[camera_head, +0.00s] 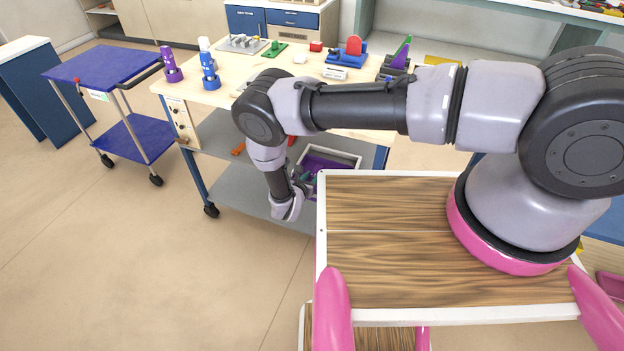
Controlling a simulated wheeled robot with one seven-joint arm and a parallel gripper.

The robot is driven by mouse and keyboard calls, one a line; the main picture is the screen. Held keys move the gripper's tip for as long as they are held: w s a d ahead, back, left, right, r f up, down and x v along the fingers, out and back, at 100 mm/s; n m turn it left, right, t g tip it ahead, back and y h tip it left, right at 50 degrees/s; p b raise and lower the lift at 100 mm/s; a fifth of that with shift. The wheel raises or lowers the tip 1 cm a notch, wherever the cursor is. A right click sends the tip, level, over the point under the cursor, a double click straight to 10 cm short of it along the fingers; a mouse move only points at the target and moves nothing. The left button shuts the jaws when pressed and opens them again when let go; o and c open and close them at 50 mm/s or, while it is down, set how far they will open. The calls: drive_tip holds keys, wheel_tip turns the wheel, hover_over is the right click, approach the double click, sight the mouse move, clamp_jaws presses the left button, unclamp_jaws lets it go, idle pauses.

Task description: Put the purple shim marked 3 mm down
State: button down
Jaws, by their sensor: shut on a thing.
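My arm reaches over the workbench's front and bends down to the lower shelf. My gripper (304,182) is small in the view, at the left front of a white-rimmed tray (348,157) with a purple inside. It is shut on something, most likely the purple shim. I cannot make out the shim's outline or its 3 mm mark against the purple tray and the dark fingers. I cannot tell whether the shim touches the tray.
The grey lower shelf (237,178) has bare room left of the tray. The wooden workbench (215,98) above holds purple and blue pieces and several fixtures. A blue cart (100,66) stands at left. Open floor lies between.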

drive_tip(key=shift+f, duration=0.45)
drive_tip(key=shift+f, duration=0.1)
drive_tip(key=c, duration=0.6)
unclamp_jaws()
drive_tip(key=shift+o, duration=0.2)
drive_tip(key=v, duration=1.2)
